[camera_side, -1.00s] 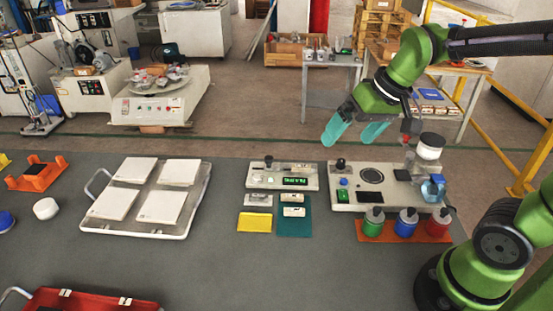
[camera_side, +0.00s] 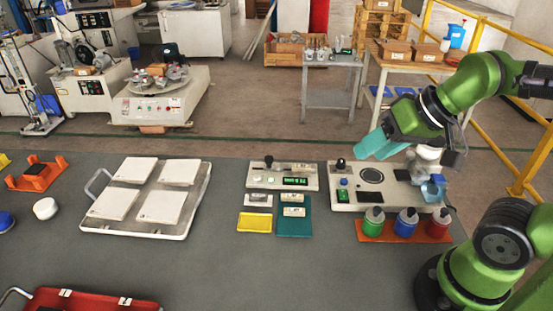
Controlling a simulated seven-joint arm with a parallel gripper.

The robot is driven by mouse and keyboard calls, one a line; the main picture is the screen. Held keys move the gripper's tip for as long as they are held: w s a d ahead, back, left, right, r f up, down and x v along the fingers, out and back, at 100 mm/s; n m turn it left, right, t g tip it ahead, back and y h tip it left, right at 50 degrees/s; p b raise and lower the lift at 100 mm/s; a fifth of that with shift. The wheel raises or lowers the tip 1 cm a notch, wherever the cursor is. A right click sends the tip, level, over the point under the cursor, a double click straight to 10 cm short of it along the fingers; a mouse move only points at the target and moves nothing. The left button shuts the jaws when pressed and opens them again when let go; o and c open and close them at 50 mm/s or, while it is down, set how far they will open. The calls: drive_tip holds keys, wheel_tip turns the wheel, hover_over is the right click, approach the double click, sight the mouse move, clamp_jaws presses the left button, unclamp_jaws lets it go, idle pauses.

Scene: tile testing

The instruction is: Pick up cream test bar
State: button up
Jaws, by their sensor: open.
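Two small pale bars, one cream-white bar (camera_side: 293,198) and another pale bar (camera_side: 293,211) just in front of it, lie on a teal mat (camera_side: 295,229). A greyer bar (camera_side: 258,200) lies to their left, behind a yellow pad (camera_side: 254,222). Another pale piece (camera_side: 301,168) sits on the tester with a green display (camera_side: 257,182). I cannot tell for certain which of these is the cream test bar. My gripper (camera_side: 370,150), with teal fingers, is open and empty. It hangs above the right-hand instrument, to the right of and well above the bars.
The right-hand instrument (camera_side: 344,205) has a round dial and a blue beaker (camera_side: 433,190). Green, blue and red bottles stand in an orange rack (camera_side: 375,233). A tray (camera_side: 182,232) of white tiles is at left. The table's front middle is clear.

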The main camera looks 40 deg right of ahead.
drive_tip(key=w+d+f+m+g, duration=0.25)
drive_tip(key=w+m, duration=0.25)
drive_tip(key=w, duration=0.7)
drive_tip(key=m+g+h, duration=0.2)
drive_tip(key=m+g, duration=0.2)
drive_tip(key=m, duration=1.4)
hover_over(297, 166)
drive_tip(key=f, duration=1.3)
drive_tip(key=shift+s+d+f, duration=0.1)
drive_tip(key=shift+d+f, duration=0.1)
drive_tip(key=shift+f, duration=0.1)
drive_tip(key=shift+a+f, duration=0.2)
drive_tip(key=shift+f, duration=2.85)
drive_tip(key=shift+c, duration=0.2)
clamp_jaws()
